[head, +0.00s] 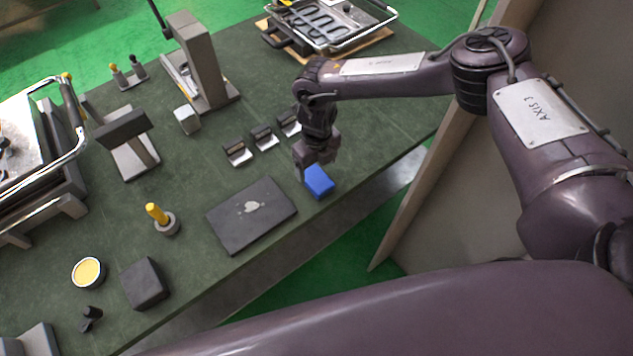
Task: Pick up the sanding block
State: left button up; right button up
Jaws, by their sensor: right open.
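A small blue block (319,183), which looks like the sanding block, lies on the dark green table near its right front edge. My right gripper (303,175) points down at the block's upper left side, very close to it and partly in front of it. The gripper is open. I cannot tell whether a finger touches the block. My left gripper is not in view.
A flat dark plate (252,214) lies left of the block. Several small dark holders (264,138) stand behind it. A yellow-handled tool (160,217), a round yellow tin (88,272) and a dark box (145,283) stand further left. A grey panel (470,180) rises at right.

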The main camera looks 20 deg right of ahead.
aim_at(317, 178)
notch_tip(317, 178, down, 6)
jog(key=b, duration=0.3)
jog(key=shift+s+r, duration=0.1)
jog(key=c, duration=1.1)
